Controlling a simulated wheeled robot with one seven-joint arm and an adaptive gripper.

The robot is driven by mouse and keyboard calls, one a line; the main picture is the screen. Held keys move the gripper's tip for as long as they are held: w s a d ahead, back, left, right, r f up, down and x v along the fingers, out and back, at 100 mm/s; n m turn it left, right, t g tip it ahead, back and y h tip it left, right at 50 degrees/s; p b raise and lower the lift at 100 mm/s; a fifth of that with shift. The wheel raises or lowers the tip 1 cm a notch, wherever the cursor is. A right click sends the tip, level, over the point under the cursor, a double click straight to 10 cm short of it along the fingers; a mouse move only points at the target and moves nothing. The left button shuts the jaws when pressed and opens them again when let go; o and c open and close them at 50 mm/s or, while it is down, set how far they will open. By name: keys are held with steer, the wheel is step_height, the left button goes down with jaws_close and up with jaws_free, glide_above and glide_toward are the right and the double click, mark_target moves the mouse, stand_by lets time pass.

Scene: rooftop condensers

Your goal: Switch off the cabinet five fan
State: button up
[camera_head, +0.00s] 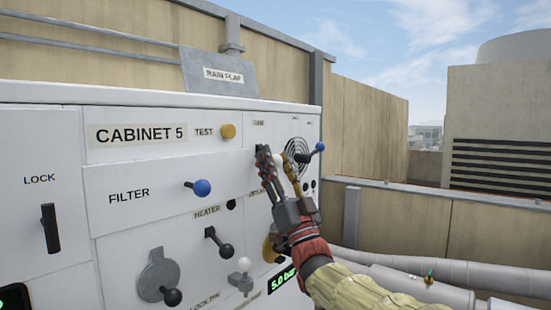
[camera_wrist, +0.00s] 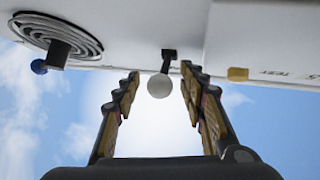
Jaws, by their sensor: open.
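The white cabinet panel (camera_head: 150,165) carries the label CABINET 5 (camera_head: 139,135). A small label, seemingly FAN (camera_head: 258,123), sits at its upper right, just above my gripper (camera_head: 279,153). My fingers hide this lever in the head view.
A blue-knobbed lever (camera_head: 320,147) by a round coiled grille (camera_head: 297,150) is close right of my gripper. A yellow TEST button (camera_head: 228,131) is to the left.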

steer(key=v, duration=1.1)
steer(key=shift+s+f, duration=0.15)
steer(key=shift+f, duration=0.1)
steer(key=shift+d, duration=0.2)
steer(key=s+d+f+m+g+h, duration=0.2)
steer(key=d+f+g+h, duration=0.3)
steer(key=f, duration=0.3)
steer(key=s+d+f+m+g+h, duration=0.1)
steer(key=s+d+f+g+h, duration=0.15)
steer(key=d+f+h, duration=0.5)
steer(key=s+d+f+g, duration=0.1)
steer(key=s+f+g, duration=0.4)
steer(key=s+f, duration=0.5)
steer(key=s+d+f+g, duration=0.2)
steer(key=s+f+g, duration=0.4)
steer(key=s+f, duration=0.5)
steer(key=s, duration=0.5)
steer(key=shift+s+f+n, duration=0.2)
steer(key=shift+s+n, duration=0.2)
steer(key=shift+d+h, duration=0.15)
steer(key=shift+h, duration=0.1)
